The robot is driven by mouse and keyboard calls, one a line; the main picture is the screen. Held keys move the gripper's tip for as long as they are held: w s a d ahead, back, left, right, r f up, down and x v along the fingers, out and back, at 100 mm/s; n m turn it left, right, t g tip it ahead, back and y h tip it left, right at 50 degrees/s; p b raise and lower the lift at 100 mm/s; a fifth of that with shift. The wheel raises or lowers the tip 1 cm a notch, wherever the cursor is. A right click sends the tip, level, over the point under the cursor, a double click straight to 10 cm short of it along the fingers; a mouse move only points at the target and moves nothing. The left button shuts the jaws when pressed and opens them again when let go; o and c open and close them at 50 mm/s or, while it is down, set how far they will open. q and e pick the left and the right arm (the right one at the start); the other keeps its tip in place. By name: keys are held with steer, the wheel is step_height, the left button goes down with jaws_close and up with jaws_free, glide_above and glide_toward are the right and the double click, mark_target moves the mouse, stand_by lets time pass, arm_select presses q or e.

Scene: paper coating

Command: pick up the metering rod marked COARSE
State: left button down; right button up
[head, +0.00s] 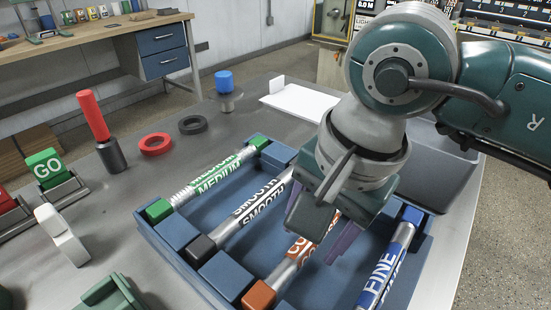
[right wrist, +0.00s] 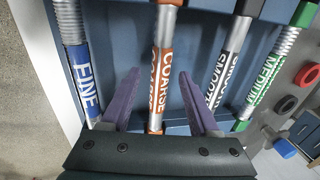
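The COARSE metering rod (head: 281,273) lies in the blue rack (head: 213,274) with an orange end cap toward the front; its upper part is hidden by my right gripper in the head view. My right gripper (head: 314,243) is over this rod, its purple fingers apart. In the right wrist view the COARSE rod (right wrist: 163,55) runs between the two open fingers (right wrist: 160,76), with a visible gap to each. Whether the fingertips reach below the rod I cannot tell. My left gripper is not in view.
In the same rack lie the MEDIUM rod (head: 215,177) and SMOOTH rod (head: 246,213) to the left, and the FINE rod (head: 385,270) to the right. A red-handled tool (head: 93,116), red ring (head: 155,144) and black ring (head: 193,124) stand left of the rack.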

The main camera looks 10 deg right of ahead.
jaws_close()
stand_by(0.6)
